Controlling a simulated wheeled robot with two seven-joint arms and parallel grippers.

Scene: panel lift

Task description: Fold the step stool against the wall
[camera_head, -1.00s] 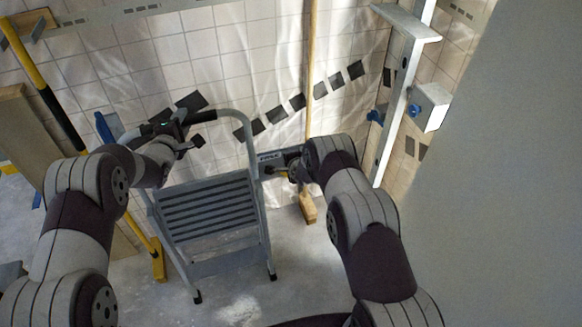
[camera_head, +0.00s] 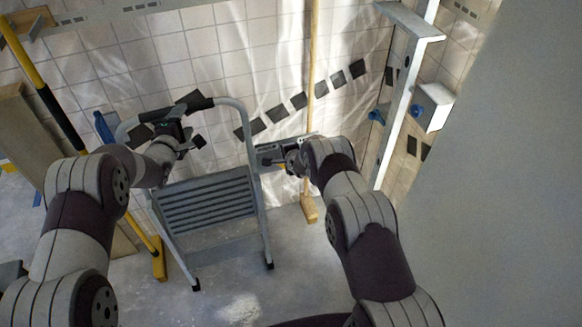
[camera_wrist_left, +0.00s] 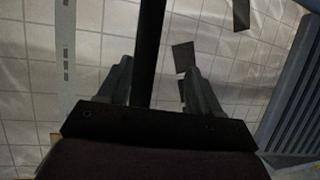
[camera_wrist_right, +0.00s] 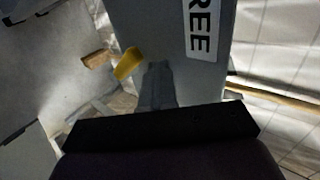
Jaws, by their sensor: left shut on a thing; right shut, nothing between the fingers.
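The grey step stool (camera_head: 265,221) stands upright near the tiled wall, with a ribbed grey step panel (camera_head: 207,203) and a black grip on its curved top rail. My left gripper (camera_head: 178,130) is shut on the top rail; in the left wrist view the dark rail (camera_wrist_left: 149,50) passes between the fingers. My right gripper (camera_head: 291,161) is shut and empty at a grey plate (camera_head: 268,152) beside the stool's right side. In the right wrist view the plate (camera_wrist_right: 153,30) carries a label reading "REE", with a yellow piece (camera_wrist_right: 130,63) beside my closed fingertips (camera_wrist_right: 157,68). Contact there is unclear.
A wooden-handled broom (camera_head: 310,208) leans against the wall right of the stool. A yellow-and-black pole (camera_head: 41,88) and wooden board (camera_head: 28,135) stand at left. A metal post with a shelf (camera_head: 408,90) stands right. The floor in front is clear.

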